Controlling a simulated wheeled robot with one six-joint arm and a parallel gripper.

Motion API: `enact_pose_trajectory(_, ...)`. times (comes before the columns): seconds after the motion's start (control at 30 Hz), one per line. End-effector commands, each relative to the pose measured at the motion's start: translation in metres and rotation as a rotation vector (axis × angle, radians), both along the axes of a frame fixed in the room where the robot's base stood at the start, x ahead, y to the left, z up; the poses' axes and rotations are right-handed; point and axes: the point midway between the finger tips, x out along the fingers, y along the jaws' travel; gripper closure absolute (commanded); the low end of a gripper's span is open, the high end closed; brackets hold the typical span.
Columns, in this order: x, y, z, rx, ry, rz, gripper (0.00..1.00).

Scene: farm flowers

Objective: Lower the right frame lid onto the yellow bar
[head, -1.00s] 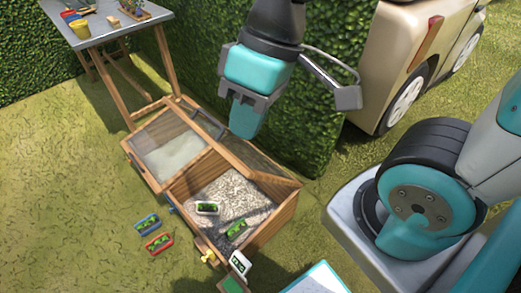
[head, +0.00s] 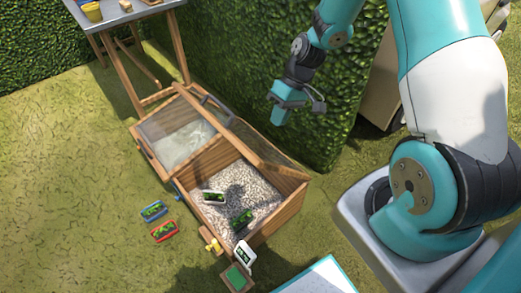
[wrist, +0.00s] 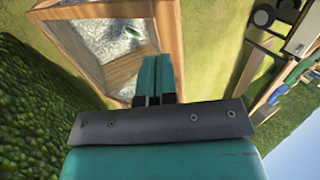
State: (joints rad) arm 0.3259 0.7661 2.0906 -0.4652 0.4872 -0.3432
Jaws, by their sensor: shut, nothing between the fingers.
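The wooden cold frame (head: 268,228) stands on the grass. Its left lid (head: 172,138) lies down over the left half. The right frame lid (head: 262,148) is raised and tilted along the back right side, leaving the gravel bed open. A small yellow piece (head: 211,243) sits at the front edge of the frame; I cannot tell if it is the yellow bar. My gripper (head: 279,117) is shut and empty, in the air behind the raised lid, near the hedge. The wrist view shows its fingers (wrist: 154,78) together, with the wooden frame (wrist: 122,75) beyond them.
Two planted trays (head: 213,197) (head: 242,219) are on the gravel (head: 240,182). A blue tray (head: 153,210) and a red tray (head: 164,231) lie on the grass at left. A hedge (head: 230,65) and a work table (head: 120,14) stand behind. Open grass lies at left.

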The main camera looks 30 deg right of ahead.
Motion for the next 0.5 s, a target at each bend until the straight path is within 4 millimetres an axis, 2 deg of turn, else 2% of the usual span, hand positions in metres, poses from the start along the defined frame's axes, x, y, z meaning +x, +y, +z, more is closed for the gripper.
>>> enact_pose_trajectory(0.3,-0.007,0.032,-0.061,0.001,0.006,0.003,1.00)
enact_pose_trajectory(0.5,-0.011,0.054,-0.079,0.000,0.002,0.003,1.00)
